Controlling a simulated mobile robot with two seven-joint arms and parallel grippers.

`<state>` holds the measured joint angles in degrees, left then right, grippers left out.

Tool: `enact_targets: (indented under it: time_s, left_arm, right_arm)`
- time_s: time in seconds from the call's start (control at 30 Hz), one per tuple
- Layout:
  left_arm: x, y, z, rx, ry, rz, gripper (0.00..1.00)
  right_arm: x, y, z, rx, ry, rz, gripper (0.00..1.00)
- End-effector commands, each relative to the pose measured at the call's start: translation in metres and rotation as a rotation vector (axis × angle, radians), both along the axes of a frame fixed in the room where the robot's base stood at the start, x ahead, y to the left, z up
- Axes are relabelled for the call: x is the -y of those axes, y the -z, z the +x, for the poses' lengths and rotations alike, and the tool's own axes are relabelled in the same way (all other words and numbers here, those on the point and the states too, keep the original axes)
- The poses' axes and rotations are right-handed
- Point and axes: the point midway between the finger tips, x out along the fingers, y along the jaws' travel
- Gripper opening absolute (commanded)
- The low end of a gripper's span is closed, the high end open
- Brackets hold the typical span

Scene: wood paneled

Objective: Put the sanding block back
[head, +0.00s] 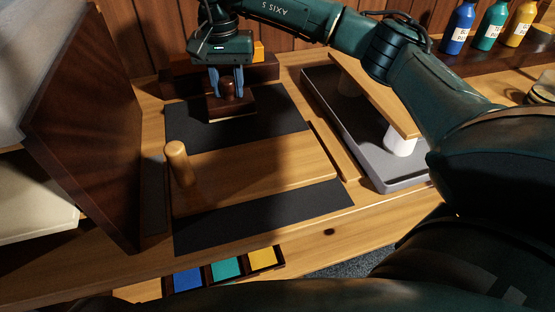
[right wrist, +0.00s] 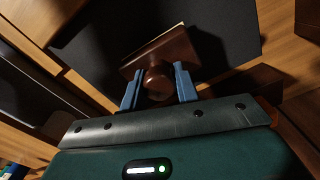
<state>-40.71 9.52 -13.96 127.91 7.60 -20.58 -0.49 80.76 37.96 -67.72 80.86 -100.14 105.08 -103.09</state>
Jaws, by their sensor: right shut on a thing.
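The sanding block (head: 238,107) is a dark brown block with a round knob on top. It is at the far part of the black mat (head: 280,107), and I cannot tell whether it touches the mat or is just above it. My right gripper (head: 228,86) is shut on its knob, with one blue finger on each side. In the right wrist view the block (right wrist: 174,48) shows between the fingertips of the gripper (right wrist: 158,88), with a thin pale edge along its far side. My left gripper is not in view.
A wooden board (head: 265,168) with an upright peg (head: 179,163) lies across the mat. A dark panel (head: 85,125) stands at left. A grey tray (head: 375,172) holds a plank on white supports at right. Bottles (head: 490,30) stand at back right. Colored compartments (head: 226,268) show in front.

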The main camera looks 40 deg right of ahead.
Motion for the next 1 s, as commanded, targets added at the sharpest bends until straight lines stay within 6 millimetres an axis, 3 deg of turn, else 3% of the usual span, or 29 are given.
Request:
enact_targets:
  time_s: [0.9, 0.93, 1.0]
  left_arm:
    - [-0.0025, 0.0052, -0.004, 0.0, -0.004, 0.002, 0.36]
    - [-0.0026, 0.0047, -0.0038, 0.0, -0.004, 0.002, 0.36]
    - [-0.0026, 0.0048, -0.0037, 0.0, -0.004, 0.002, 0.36]
  right_arm:
    - [-0.0001, 0.013, 0.0002, 0.002, 0.0, 0.001, 0.04]
    - [0.0, 0.0124, 0.0003, 0.002, 0.0, 0.001, 0.32]
    - [-0.0001, 0.0122, 0.0002, 0.002, 0.0, 0.001, 0.38]
